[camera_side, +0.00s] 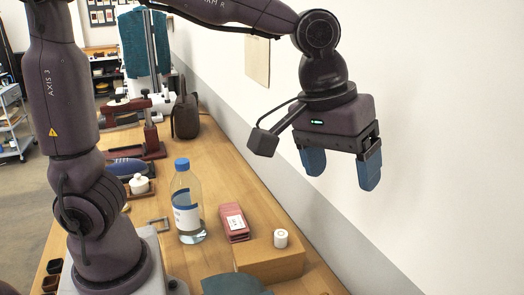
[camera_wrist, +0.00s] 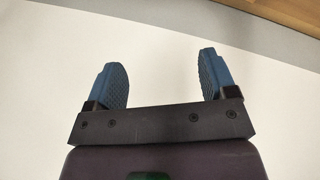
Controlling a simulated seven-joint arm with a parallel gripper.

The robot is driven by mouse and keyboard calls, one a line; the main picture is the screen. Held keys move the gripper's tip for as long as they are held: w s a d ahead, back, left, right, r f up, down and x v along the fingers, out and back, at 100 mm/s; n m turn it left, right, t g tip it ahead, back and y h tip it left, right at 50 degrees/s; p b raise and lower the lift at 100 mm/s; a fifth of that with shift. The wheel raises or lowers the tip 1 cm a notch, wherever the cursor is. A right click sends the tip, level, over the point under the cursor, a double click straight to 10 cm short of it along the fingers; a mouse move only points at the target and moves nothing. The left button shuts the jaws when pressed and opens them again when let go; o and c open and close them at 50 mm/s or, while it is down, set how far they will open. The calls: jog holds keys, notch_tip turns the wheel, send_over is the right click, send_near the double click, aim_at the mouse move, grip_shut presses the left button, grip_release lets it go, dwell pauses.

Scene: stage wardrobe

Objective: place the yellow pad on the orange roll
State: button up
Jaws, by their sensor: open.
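My gripper (camera_side: 341,177) is raised high above the right side of the table, in front of the white wall. Its two blue fingers are wide apart with nothing between them. In the wrist view my gripper (camera_wrist: 161,68) also shows open and empty against the pale wall. I cannot make out a yellow pad or an orange roll in either view. A small white roll-like cylinder (camera_side: 281,238) stands on a brown box (camera_side: 268,262) below my gripper.
A clear bottle with a blue cap (camera_side: 187,205) stands mid-table (camera_side: 232,184). A pink-red box with a white label (camera_side: 234,222) lies beside it. Teal cloth (camera_side: 234,285) is at the front. A dark bag-like object (camera_side: 185,115) and red stands (camera_side: 150,142) are further back. The wall borders the right.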

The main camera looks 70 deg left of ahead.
jog(key=s+a+m+t+y, duration=0.1)
jog(key=s+a+m, duration=0.3)
jog(key=s+a, duration=0.9)
jog(key=shift+t, duration=0.8)
